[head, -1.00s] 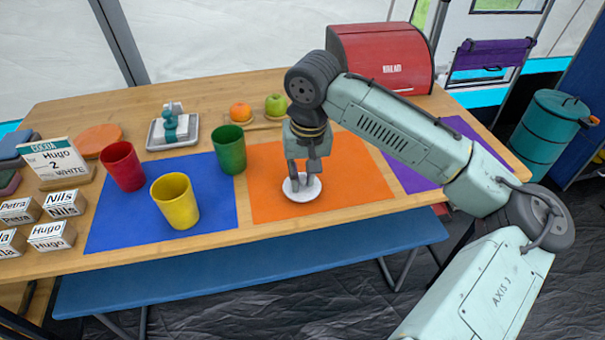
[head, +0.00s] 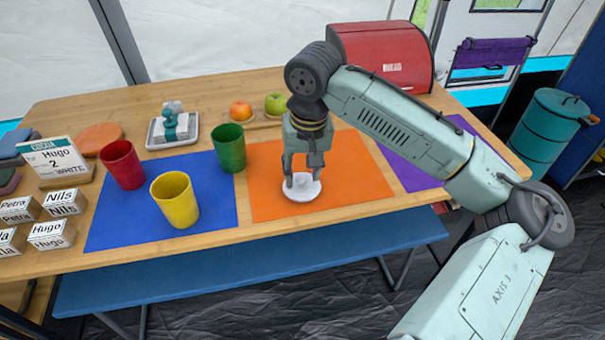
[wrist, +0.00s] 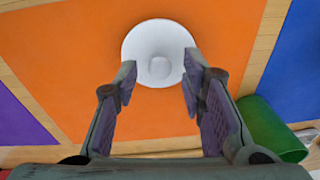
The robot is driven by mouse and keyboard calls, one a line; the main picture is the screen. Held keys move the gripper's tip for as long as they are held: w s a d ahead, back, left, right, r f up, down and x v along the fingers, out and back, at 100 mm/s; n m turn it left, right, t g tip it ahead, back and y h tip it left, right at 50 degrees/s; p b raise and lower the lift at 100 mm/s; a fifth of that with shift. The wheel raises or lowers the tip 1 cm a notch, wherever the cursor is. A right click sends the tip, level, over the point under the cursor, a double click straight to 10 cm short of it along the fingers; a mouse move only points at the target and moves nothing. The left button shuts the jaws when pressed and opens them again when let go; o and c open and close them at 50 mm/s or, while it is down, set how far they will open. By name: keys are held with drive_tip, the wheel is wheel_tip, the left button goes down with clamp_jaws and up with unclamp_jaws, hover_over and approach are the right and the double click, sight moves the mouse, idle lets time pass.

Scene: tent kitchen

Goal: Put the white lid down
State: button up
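The white lid (head: 301,194) is a round disc with a small knob, lying flat on the orange mat (head: 350,180). In the wrist view the lid (wrist: 160,38) is seen from above with its knob in the middle. My gripper (head: 302,181) is just over the lid, pointing down. In the wrist view my gripper (wrist: 160,78) is open, with one finger on each side of the knob and a gap between each finger and the knob. Nothing is held.
A purple mat (head: 410,178) lies at right. A red bread box (head: 385,65) stands behind. The orange mat around the lid is clear.

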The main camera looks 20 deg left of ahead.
sight(306, 190)
wheel_tip(306, 190, up, 11)
drive_tip(key=d, duration=0.1)
drive_tip(key=shift+s, duration=0.45)
drive_tip(key=shift+f, duration=0.1)
